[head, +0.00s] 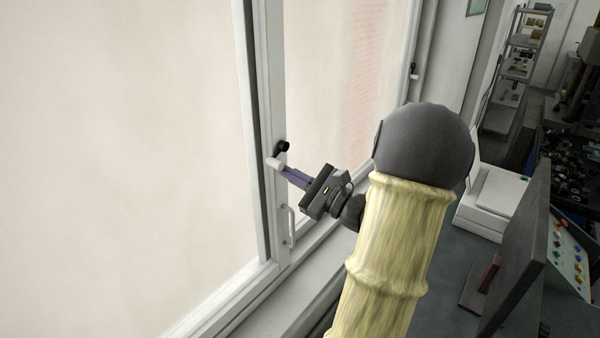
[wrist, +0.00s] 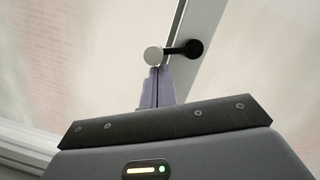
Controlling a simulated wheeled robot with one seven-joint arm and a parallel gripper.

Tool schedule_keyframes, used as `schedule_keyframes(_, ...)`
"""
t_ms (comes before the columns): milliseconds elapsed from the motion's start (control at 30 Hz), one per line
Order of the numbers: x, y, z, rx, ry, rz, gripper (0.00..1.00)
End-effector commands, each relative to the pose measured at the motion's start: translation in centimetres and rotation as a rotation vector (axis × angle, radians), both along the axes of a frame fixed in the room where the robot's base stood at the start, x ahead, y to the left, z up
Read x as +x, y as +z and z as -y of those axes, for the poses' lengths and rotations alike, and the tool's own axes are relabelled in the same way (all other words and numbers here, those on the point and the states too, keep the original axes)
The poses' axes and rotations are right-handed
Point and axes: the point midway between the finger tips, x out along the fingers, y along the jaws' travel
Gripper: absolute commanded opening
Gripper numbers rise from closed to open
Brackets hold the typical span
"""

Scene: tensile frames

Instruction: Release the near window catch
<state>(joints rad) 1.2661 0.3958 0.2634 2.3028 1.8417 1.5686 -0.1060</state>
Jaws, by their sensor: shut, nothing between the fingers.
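The near window catch (head: 282,147) is on the white window frame's upright. It has a dark pivot and arm and a pale round knob. In the wrist view, the catch's dark arm (wrist: 184,47) points left from its pivot to the pale knob (wrist: 153,56). My gripper (head: 284,170) has its purple-grey fingers together, with nothing between them. The fingertips are right at the knob in the head view. In the wrist view my gripper (wrist: 157,70) has its tips just below the knob, partly overlapping it; I cannot tell whether they touch.
A pull handle (head: 289,226) is on the frame below the catch. Another small dark catch (head: 413,71) is farther along the window. The sill (head: 305,275) runs beneath. A white device (head: 492,203) and a dark panel (head: 518,262) stand to the right.

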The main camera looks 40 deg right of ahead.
Motion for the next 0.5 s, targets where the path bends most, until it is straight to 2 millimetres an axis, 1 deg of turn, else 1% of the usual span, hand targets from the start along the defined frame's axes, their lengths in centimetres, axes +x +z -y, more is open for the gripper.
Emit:
schedule_keyframes(33,0.1,0.1,-0.5,-0.003,0.008,0.001,0.00)
schedule_keyframes(100,0.2,0.3,-0.9,-0.002,0.012,0.000,0.00)
schedule_keyframes(367,0.3,0.1,-0.9,-0.002,0.015,0.000,0.00)
schedule_keyframes(500,0.4,-0.7,-0.6,-0.003,0.014,0.001,0.00)
